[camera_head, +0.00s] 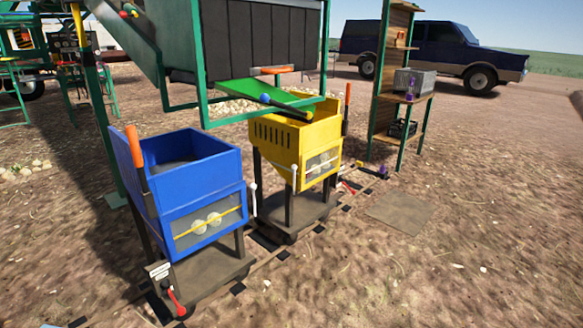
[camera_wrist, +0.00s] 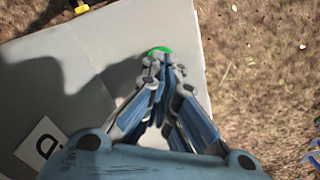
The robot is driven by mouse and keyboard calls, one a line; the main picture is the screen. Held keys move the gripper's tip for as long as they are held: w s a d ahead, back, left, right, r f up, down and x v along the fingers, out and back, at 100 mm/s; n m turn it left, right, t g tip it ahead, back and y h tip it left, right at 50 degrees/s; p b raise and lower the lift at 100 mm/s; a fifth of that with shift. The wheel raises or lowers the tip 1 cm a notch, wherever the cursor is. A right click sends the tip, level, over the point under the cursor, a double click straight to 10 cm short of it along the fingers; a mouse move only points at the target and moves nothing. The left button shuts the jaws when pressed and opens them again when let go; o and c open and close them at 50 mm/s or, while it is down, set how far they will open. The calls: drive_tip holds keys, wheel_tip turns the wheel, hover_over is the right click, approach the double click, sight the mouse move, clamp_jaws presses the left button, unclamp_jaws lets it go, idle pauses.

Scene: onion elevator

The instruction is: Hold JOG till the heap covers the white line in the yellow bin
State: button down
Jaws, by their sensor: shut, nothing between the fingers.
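The yellow bin (camera_head: 290,145) stands under the lower end of the green chute (camera_head: 265,98) in the head view. Its front has a small clear window (camera_head: 322,164) with some pale shapes behind it. I cannot make out the white line or the heap's height against it. My gripper (camera_wrist: 161,62) is shut and empty in the wrist view. Its fingertips are over a green button (camera_wrist: 160,49) on a grey panel (camera_wrist: 115,45), covering part of it. I cannot tell whether they touch or press it.
A blue bin (camera_head: 190,170) with an orange post stands at front left, with pale onions behind its window. A shelf rack (camera_head: 398,80) stands right of the yellow bin, and a dark blue pickup (camera_head: 440,48) is behind it. Open dirt lies at the right.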

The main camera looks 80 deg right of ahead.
drive_tip(key=shift+f, duration=1.2)
idle(0.3)
idle(1.0)
drive_tip(key=shift+r, duration=3.5)
